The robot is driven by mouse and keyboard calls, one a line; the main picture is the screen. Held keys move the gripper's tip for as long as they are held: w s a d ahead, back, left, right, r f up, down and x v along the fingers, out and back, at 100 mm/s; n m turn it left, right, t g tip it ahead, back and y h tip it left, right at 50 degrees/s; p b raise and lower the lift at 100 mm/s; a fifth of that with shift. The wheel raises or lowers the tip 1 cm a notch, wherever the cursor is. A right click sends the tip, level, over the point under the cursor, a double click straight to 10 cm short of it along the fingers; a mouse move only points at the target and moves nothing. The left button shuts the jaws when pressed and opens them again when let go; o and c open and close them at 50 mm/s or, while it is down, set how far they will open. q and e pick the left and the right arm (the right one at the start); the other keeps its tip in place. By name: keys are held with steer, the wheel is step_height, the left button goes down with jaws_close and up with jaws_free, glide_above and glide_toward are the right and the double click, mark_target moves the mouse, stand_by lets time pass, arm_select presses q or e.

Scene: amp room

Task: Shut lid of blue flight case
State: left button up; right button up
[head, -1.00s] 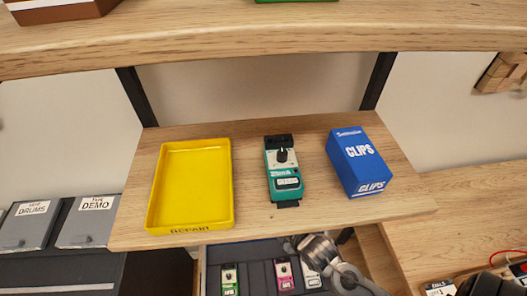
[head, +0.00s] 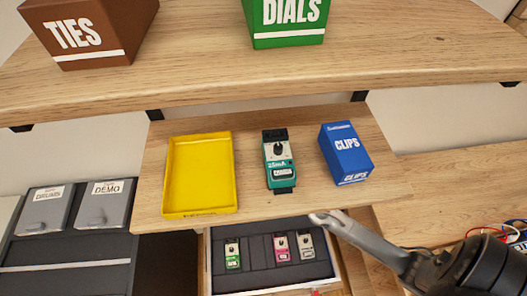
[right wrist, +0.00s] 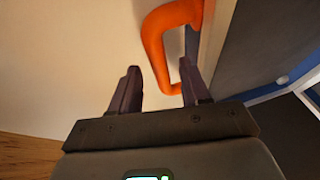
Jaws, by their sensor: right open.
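I cannot make out a blue flight case or its lid in the head view. In the right wrist view a blue strip (right wrist: 300,64) shows at the right edge, beside a dark grey surface; I cannot tell what it belongs to. My right gripper (right wrist: 160,72) is open in the right wrist view, with its fingertips close to an orange handle (right wrist: 155,40) on a cream panel. The handle is not gripped. My left gripper is not in view.
An open drawer (head: 258,284) holds several pedals under the shelf (head: 230,218). On the shelf are a yellow tray (head: 168,180), a teal pedal (head: 279,165) and a blue CLIPS box (head: 346,153). Grey cases (head: 45,209) stand at the left.

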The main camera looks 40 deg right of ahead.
steer(key=shift+x, duration=1.8)
jaws_close()
